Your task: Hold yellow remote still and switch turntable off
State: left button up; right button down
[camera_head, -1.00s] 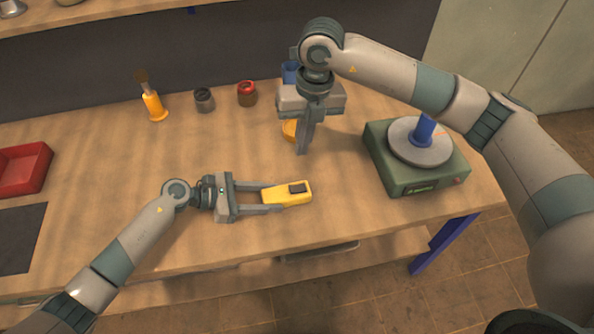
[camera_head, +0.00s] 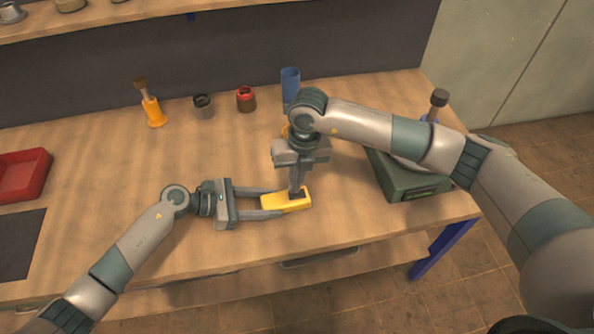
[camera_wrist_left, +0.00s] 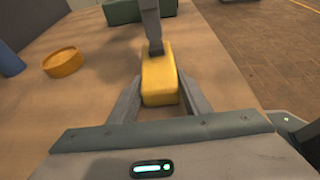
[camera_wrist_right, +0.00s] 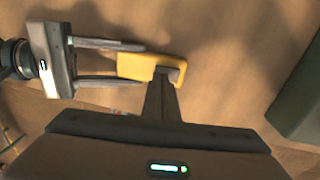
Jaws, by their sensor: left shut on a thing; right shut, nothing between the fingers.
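The yellow remote (camera_head: 278,204) lies on the workbench near its front edge. My left gripper (camera_head: 276,202) is shut on its sides from the left; the left wrist view also shows the remote (camera_wrist_left: 159,88) between the fingers. My right gripper (camera_head: 297,194) is shut and points down, its tips at the dark switch on the remote's top. The right wrist view shows the tips (camera_wrist_right: 168,76) over that switch, mostly hiding it. I cannot tell whether the switch is pressed. The green turntable (camera_head: 415,188) stands at right; my right arm hides most of its disc.
A red tray (camera_head: 22,175) is at left.

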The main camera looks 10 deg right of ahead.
jog(key=shift+a+f, duration=0.15)
jog(key=shift+f, duration=0.65)
jog(key=shift+s+f, duration=0.1)
jog(key=shift+f, duration=0.05)
